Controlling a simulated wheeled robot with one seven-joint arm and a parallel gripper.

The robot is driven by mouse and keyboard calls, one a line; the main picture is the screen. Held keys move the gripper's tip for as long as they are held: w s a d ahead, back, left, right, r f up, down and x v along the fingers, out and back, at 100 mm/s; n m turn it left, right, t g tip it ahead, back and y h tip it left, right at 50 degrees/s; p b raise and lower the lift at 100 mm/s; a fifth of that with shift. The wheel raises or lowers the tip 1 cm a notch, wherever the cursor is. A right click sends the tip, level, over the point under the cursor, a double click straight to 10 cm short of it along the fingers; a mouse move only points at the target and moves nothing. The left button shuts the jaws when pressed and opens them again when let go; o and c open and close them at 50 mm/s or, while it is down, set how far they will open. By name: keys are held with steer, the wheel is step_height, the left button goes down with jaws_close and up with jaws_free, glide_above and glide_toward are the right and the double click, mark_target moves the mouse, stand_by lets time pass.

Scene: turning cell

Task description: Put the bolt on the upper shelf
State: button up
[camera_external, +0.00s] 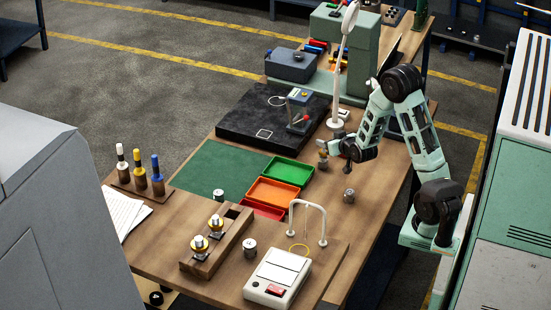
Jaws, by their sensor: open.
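My gripper (335,149) is at the end of the bent arm, over the right side of the wooden bench (320,268). It is open, and its fingers are small in this view. A small brownish upright piece (323,160) shows right beside the fingertips; I cannot tell whether it touches them. A dark slim piece shows just below the wrist, above a short grey metal cylinder (349,196) on the bench. I cannot tell which small piece is the bolt. No upper shelf can be made out with certainty; a dark blue rack (470,38) stands at the back right.
Green (288,171), orange (274,193) and red (262,208) trays lie left of my gripper. A black plate (245,120) with a gauge stand (299,108) lies behind. A wooden holder (190,266), a white box (277,277) and a white arch (307,204) are in front.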

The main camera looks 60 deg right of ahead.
steer(key=shift+r, duration=0.35)
steer(key=s+a+n+g+y, duration=0.15)
steer(key=a+n+y, duration=0.55)
steer(key=a, duration=1.8)
steer(key=s+a+n+g+y, duration=0.2)
steer(key=s+a+n+g, duration=0.2)
steer(key=s+a, duration=1.1)
steer(key=g, duration=0.2)
steer(key=shift+s+a+f+g+y, duration=0.2)
steer(key=shift+a+g+y, duration=0.1)
steer(key=shift+g+y, duration=0.1)
steer(key=s+n+g, duration=0.1)
steer(key=s, duration=0.3)
steer(key=s+a+n+g+h, duration=0.1)
steer(key=s, duration=0.3)
steer(key=s+r+n+g, duration=0.1)
steer(key=s, duration=0.2)
steer(key=shift+s+a+r+n+h, duration=0.1)
steer(key=shift+s+a+n+h, duration=0.2)
steer(key=shift+s, duration=0.1)
steer(key=c, duration=0.4)
steer(key=shift+o, duration=0.2)
steer(key=shift+w, duration=0.1)
